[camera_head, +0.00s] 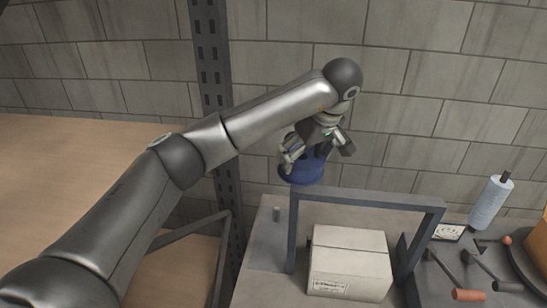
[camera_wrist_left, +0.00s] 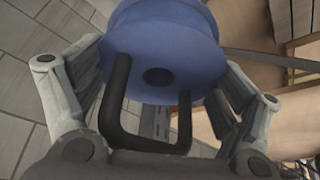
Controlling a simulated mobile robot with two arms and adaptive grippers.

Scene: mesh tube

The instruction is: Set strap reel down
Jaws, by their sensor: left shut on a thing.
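The blue strap reel (camera_head: 303,173) hangs below my left gripper (camera_head: 318,152), in front of the block wall and behind the left post of a grey frame. It appears to be above the bench's back left part; its height over the surface is hard to tell. In the left wrist view the reel (camera_wrist_left: 195,40) fills the top middle, with a dark centre hole and a black U-shaped handle (camera_wrist_left: 115,105) in front. My right gripper is not in view.
A grey frame (camera_head: 365,197) stands on the grey bench (camera_head: 262,248) around a closed carton (camera_head: 349,252). A dark upright (camera_head: 211,80) stands left.

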